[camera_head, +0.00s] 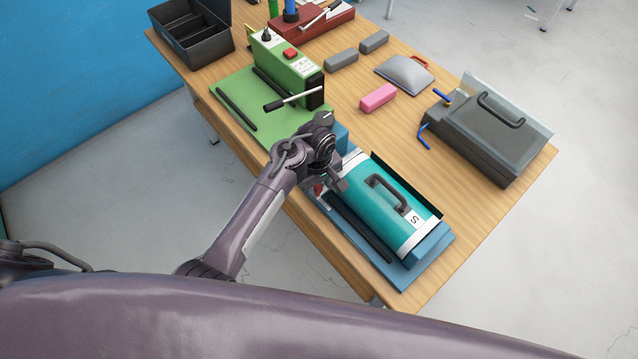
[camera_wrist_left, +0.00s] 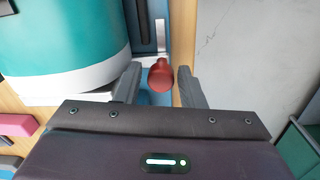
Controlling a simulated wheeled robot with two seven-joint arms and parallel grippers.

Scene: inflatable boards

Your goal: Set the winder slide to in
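The winder is a teal drum (camera_head: 392,208) with white end bands, a dark handle and an "S" label, lying on a blue base (camera_head: 425,270) at the table's near edge. A dark slotted rail (camera_head: 360,228) runs along its near side. My left gripper (camera_head: 332,186) is at the drum's left end. In the left wrist view, a red knob (camera_wrist_left: 161,72) sits between the fingertips of my left gripper (camera_wrist_left: 158,78). The fingers are open, with a small gap on each side of the knob. My right gripper is not in view.
A green machine (camera_head: 285,65) with a lever (camera_head: 292,98) stands just beyond my left gripper. A pink block (camera_head: 377,97), a grey pillow-like piece (camera_head: 403,72) and a dark cased unit (camera_head: 485,135) lie farther back. A black bin (camera_head: 195,35) is at back left.

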